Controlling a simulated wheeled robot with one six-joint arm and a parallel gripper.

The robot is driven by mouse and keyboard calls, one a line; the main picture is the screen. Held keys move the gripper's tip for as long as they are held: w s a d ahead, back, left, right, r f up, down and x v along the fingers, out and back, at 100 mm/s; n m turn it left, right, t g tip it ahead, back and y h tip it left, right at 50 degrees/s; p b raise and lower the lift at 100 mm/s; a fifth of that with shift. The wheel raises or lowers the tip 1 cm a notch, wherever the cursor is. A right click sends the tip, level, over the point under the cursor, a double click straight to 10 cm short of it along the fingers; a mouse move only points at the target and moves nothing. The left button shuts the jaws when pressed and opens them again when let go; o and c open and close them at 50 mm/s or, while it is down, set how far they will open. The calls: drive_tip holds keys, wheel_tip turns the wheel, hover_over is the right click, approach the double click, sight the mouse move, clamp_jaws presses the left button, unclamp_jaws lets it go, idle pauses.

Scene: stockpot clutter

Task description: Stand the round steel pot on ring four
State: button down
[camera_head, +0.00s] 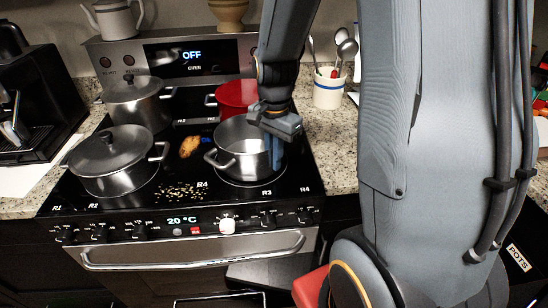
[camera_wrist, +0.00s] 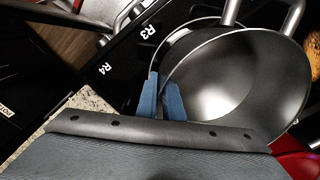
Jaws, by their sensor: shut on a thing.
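The round steel pot (camera_head: 236,150), open and without a lid, is upright at the front right of the stove, over the ring beside the R4 mark (camera_head: 202,184). It fills much of the wrist view (camera_wrist: 250,85), with its inside empty. My gripper (camera_head: 275,153) is shut on the pot's wall at its right side; its blue fingers (camera_wrist: 162,98) straddle the rim in the wrist view. I cannot tell whether the pot's base touches the glass. The fingers hide part of the pot's right side.
A lidded pot (camera_head: 112,165) stands front left, another lidded pot (camera_head: 138,103) rear left, and a red pot (camera_head: 235,96) rear right, close behind. A yellow-brown lump (camera_head: 189,147) and scattered crumbs (camera_head: 180,191) lie mid-stove. A utensil crock (camera_head: 329,90) stands on the right counter.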

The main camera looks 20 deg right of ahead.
drive_tip(key=shift+f, duration=0.1)
drive_tip(key=c, duration=1.9)
unclamp_jaws()
wheel_tip(320, 180, up, 12)
drive_tip(key=shift+r+b, duration=0.1)
drive_tip(key=shift+b, duration=1.1)
drive_tip(key=shift+s, duration=0.15)
